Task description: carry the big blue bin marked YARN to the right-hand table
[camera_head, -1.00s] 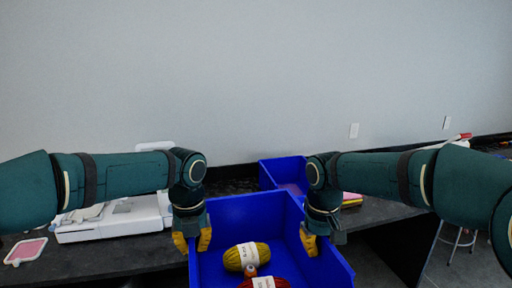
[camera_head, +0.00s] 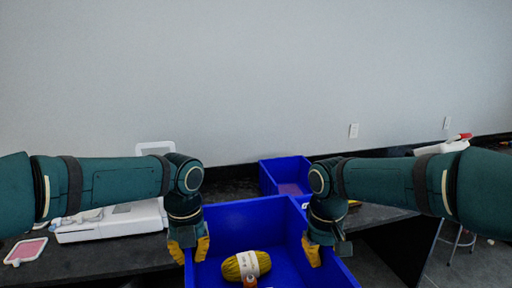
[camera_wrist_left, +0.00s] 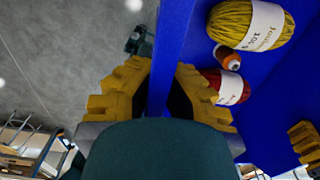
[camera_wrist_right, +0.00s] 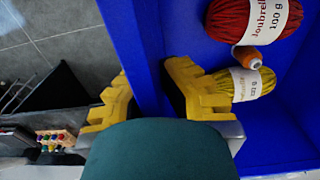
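The big blue bin (camera_head: 250,225) is at the bottom centre of the head view; its YARN marking is not visible. It holds a mustard yarn skein (camera_head: 246,265), a red skein (camera_wrist_left: 228,87) and an orange spool (camera_wrist_left: 228,58). My left gripper (camera_head: 188,250) straddles the bin's left wall, one finger inside and one outside, shut on it in the left wrist view (camera_wrist_left: 160,85). My right gripper (camera_head: 325,248) is shut on the right wall the same way, also in the right wrist view (camera_wrist_right: 148,88). The bin's near side is cut off by the picture's edge.
A dark table (camera_head: 110,255) runs along the wall with a white machine (camera_head: 115,222) and a pink-framed piece (camera_head: 26,251) at left. A smaller blue bin (camera_head: 285,175) stands behind. Stool legs (camera_head: 455,243) and open floor (camera_head: 480,265) lie at right.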

